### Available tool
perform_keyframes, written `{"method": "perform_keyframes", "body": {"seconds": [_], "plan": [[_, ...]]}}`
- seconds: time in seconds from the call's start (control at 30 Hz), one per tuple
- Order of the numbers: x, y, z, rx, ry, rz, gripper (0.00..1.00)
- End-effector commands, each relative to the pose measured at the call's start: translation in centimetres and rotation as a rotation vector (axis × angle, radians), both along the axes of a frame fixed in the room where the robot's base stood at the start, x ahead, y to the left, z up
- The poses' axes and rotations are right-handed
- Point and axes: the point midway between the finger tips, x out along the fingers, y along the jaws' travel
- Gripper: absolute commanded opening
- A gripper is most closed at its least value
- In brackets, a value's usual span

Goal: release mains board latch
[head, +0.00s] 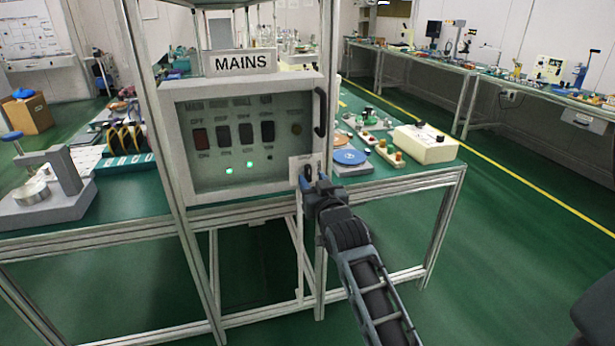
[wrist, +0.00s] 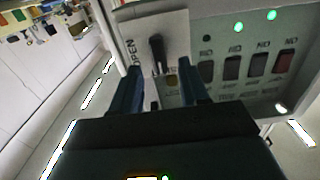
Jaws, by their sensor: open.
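The mains board (head: 250,135) is a light grey box with a clear-fronted door, under a sign reading MAINS. Its door looks shut. The latch is a black lever (wrist: 157,48) on a pale plate (wrist: 178,25) marked OPEN, at the door's lower right corner. My gripper (head: 311,181) is at that corner in the head view and partly covers the latch. In the wrist view its two blue fingers (wrist: 161,80) are apart, with the lever between and just beyond their tips. I cannot tell whether either finger touches it.
A black door handle (head: 319,112) stands above the latch. Behind the door are a reddish switch (head: 200,138), several dark switches and lit green lamps. An aluminium frame post (head: 325,60) is close by. A blue disc (head: 349,157) and a cream box (head: 425,143) lie right on the green bench.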

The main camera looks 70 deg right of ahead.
Motion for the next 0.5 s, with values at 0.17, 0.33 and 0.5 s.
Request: {"method": "perform_keyframes", "body": {"seconds": [0.17, 0.33, 0.5], "plan": [[1.5, -1.9, 0.0, -0.002, 0.001, 0.000, 0.45], [2.2, -2.6, 0.0, -0.001, 0.001, 0.000, 0.45], [2.3, -2.7, 0.0, 0.001, 0.001, 0.000, 0.45]]}}
